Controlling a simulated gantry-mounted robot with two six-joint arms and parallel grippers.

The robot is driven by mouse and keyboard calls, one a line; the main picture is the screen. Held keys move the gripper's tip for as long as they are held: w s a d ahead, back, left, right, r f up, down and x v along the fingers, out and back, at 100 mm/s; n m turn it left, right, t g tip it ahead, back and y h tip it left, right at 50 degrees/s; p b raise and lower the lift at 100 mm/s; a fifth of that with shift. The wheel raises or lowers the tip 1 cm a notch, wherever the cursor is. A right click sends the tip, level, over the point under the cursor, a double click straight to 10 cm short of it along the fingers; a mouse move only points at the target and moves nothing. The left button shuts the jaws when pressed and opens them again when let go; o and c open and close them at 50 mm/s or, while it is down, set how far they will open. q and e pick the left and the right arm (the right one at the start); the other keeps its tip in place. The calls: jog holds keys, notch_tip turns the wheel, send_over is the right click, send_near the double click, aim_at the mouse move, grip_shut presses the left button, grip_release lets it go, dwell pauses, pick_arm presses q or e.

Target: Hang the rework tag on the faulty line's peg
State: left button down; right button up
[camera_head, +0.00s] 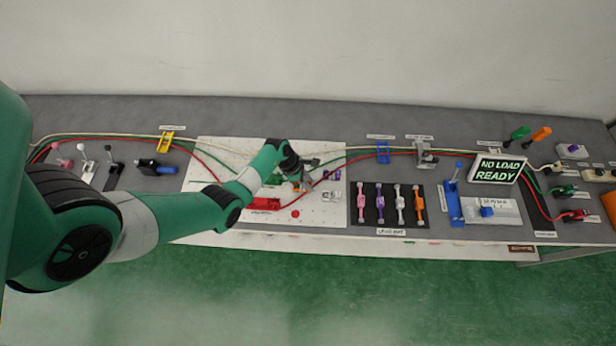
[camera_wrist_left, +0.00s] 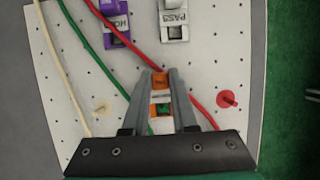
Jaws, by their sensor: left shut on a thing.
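My left gripper (camera_wrist_left: 160,80) is shut on the orange tag (camera_wrist_left: 160,82) over the white pegboard (camera_head: 225,150). Its lettering cannot be read. A green spot shows between the fingers; I cannot tell whether it is a peg. In the left wrist view, a cream peg (camera_wrist_left: 100,108) stands left of the gripper and a red peg (camera_wrist_left: 228,98) right of it; both look bare. The purple tag (camera_wrist_left: 117,35) and the white PASS tag (camera_wrist_left: 174,25) lie beyond the fingertips. In the head view, my left gripper (camera_head: 304,180) partly hides the board's middle. My right gripper is out of view.
Cream, green and red lines run across the bench. A sign (camera_head: 497,169) reads NO LOAD READY. A black mat (camera_head: 370,218) with several coloured levers lies right of the board. A red block (camera_head: 262,203) sits at the board's front. A blue fixture (camera_head: 452,200) stands farther right.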

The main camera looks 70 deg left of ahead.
pick_arm(q)
jog(key=shift+f, duration=0.15)
jog(key=shift+f+b, duration=0.5)
jog(key=shift+c, duration=0.7)
grip_release()
jog(key=shift+r, duration=0.1)
notch_tip(320, 180, up, 7)
jog(key=p, duration=0.7)
jog(key=shift+p, duration=0.3)
